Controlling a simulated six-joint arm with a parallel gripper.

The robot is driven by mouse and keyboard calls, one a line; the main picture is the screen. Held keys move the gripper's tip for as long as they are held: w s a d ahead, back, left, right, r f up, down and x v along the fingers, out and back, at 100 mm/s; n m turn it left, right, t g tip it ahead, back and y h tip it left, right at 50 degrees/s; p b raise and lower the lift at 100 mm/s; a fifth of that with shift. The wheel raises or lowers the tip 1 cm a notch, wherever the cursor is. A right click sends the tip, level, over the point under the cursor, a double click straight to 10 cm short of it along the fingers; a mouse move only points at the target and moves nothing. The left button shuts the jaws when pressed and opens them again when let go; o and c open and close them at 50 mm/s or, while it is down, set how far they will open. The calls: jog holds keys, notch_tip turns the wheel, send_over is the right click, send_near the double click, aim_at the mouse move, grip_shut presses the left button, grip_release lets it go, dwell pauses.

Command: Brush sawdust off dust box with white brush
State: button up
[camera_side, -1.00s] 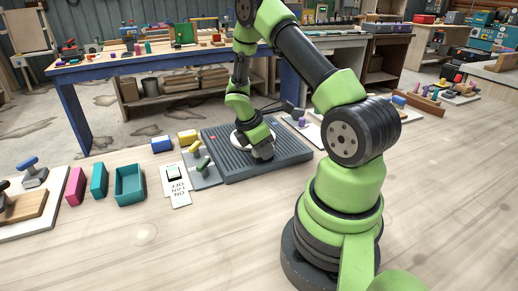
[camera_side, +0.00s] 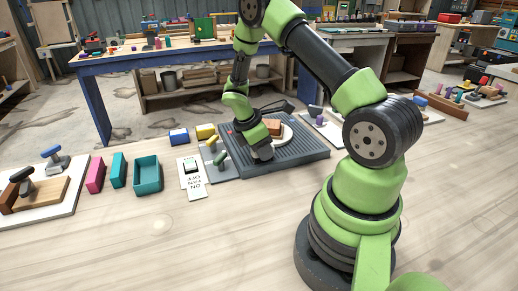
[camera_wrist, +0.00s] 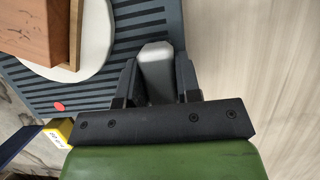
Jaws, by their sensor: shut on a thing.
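The dust box is the low dark grey ribbed box (camera_side: 305,153) on the table; its ribs also show in the wrist view (camera_wrist: 125,50). My gripper (camera_side: 263,153) is low over the box's front left part. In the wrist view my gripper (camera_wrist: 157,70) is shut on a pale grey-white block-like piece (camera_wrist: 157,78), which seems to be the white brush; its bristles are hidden. A white round disc (camera_side: 288,134) lies on the box, with a brown wooden block (camera_side: 273,127) on it. I cannot make out sawdust.
The front of the table is clear.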

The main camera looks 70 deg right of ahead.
jog(key=shift+s+d, duration=1.95)
jog(key=shift+s+d+r, duration=0.1)
notch_tip(320, 180, up, 8)
